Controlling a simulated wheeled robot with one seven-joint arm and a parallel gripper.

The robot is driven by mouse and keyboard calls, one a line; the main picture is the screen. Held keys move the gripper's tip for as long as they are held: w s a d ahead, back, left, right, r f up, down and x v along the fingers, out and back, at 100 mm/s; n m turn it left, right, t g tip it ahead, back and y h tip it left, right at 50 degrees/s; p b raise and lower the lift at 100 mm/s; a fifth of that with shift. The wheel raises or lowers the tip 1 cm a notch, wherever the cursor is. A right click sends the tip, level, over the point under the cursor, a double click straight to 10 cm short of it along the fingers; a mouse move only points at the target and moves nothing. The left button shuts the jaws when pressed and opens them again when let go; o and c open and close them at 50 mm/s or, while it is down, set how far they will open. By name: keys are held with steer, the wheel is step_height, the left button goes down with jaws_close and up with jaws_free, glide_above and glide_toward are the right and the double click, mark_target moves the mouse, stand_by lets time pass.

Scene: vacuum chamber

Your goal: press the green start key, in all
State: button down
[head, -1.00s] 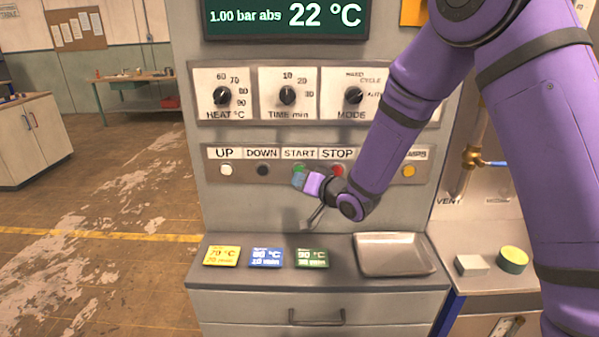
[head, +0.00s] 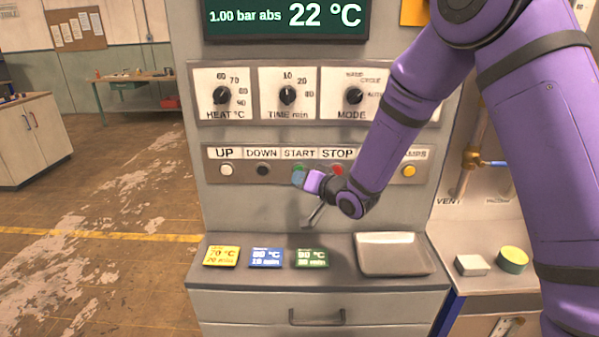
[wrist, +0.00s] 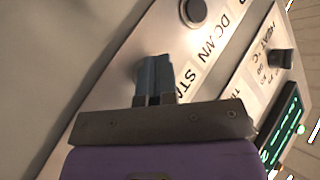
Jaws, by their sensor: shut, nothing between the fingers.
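The green start key (head: 299,169) is on the button strip under the START label (head: 299,153). In the head view its upper edge shows just above my fingertips and the rest is hidden behind them. My gripper (head: 298,178) is shut and empty, with its bluish fingertips at the key. I cannot tell whether they touch it or whether it is pushed in. In the wrist view, my closed fingers (wrist: 154,76) reach to the panel beside the partly covered START label (wrist: 183,85), and the key is hidden there.
The DOWN key (head: 263,170) is left of the fingers and the red STOP key (head: 337,170) is close on the right. Dials sit above the strip. The ledge below holds yellow, blue and green cards (head: 311,258) and a metal tray (head: 370,255). The display (head: 285,17) reads 22 °C.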

steer(key=shift+w, duration=0.45)
stand_by(0.8)
steer(key=shift+s, duration=0.85)
steer(key=s, duration=0.5)
steer(key=shift+a, duration=0.1)
stand_by(0.4)
steer(key=shift+r, duration=0.1)
stand_by(0.4)
